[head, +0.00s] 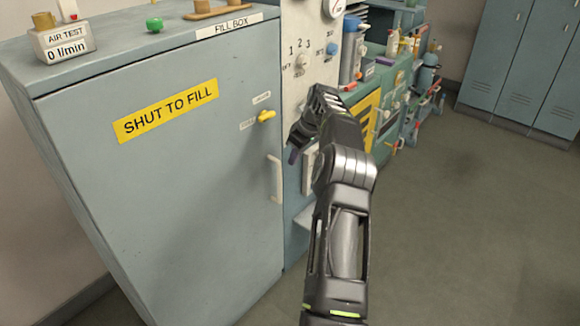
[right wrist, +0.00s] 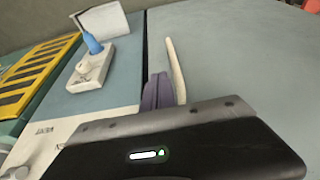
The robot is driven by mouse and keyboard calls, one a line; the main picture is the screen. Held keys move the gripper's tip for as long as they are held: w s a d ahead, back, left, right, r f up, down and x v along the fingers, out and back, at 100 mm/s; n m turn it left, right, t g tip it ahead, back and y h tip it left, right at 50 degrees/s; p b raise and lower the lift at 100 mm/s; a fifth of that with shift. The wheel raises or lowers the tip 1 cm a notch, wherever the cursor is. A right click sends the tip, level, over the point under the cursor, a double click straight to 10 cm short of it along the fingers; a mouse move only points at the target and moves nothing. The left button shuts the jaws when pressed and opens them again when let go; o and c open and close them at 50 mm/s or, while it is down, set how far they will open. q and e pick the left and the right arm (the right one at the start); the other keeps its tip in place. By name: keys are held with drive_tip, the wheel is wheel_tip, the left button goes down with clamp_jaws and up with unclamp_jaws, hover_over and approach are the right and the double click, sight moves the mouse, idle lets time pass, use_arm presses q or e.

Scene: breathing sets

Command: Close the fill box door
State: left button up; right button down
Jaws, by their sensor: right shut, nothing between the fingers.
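The fill box door (head: 170,190) is a large blue-grey panel with a yellow "SHUT TO FILL" label. It looks flush with the cabinet front, and I see no clear gap at its edges. A pale upright handle (head: 275,180) is near its right edge, with a yellow latch knob (head: 266,116) above it. My right gripper (head: 292,155) is shut and empty, just right of the handle. In the right wrist view, its purple fingertips (right wrist: 158,92) are together beside the pale handle (right wrist: 176,70); I cannot tell whether they touch it. My left gripper is not in view.
A white panel (head: 300,85) with a numbered dial stands right of the door, partly behind my arm. An air test block (head: 62,42) and a green knob (head: 154,24) are on the box top. A cluttered bench (head: 385,95) lies beyond. Floor (head: 470,220) at right is clear.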

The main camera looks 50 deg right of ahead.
drive_tip(key=v, duration=0.3)
drive_tip(key=shift+s+r, duration=0.25)
idle(0.4)
